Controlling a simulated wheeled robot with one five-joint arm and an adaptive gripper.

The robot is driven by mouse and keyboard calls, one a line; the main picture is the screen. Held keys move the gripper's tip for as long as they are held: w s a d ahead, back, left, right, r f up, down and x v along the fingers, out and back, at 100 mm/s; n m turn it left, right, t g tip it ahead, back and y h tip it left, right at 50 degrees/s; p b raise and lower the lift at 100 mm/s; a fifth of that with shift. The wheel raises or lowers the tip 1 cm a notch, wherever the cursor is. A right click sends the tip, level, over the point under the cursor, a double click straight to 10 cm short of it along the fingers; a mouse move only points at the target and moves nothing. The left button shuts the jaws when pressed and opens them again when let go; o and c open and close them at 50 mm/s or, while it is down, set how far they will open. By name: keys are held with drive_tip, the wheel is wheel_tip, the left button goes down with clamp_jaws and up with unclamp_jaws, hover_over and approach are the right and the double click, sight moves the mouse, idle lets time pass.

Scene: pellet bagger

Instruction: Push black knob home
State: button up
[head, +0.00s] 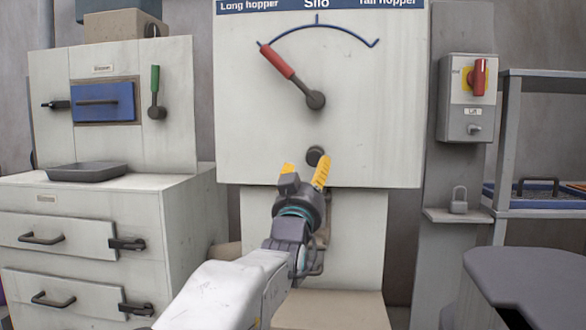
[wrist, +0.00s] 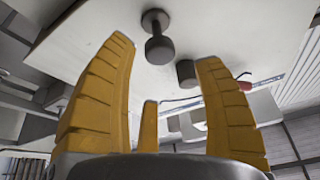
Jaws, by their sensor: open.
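A dark round knob (head: 317,155) is on the pale silo panel, below the lever. In the wrist view the knob (wrist: 160,50) stands out from the panel on a short stem. My gripper (head: 305,172) is just below and in front of it in the head view, with its yellow fingers spread. In the wrist view my gripper (wrist: 166,52) is open and empty, and the knob shows between the fingertips. I see no clear contact, and the exact gap cannot be told.
The red-handled lever (head: 290,75) above points up-left toward "Long hopper". Left stands a cabinet with a blue drawer (head: 102,102), a green lever (head: 155,92) and a small black handle (head: 55,105). Right are a switch box (head: 466,98), a padlock (head: 458,201) and a rack.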

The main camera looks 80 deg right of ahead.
sight(314, 160)
drive_tip(key=shift+b+x, duration=0.75)
drive_tip(key=shift+x, duration=0.45)
drive_tip(key=shift+p+x, duration=0.3)
drive_tip(key=shift+x, duration=2)
drive_tip(key=shift+o, duration=0.2)
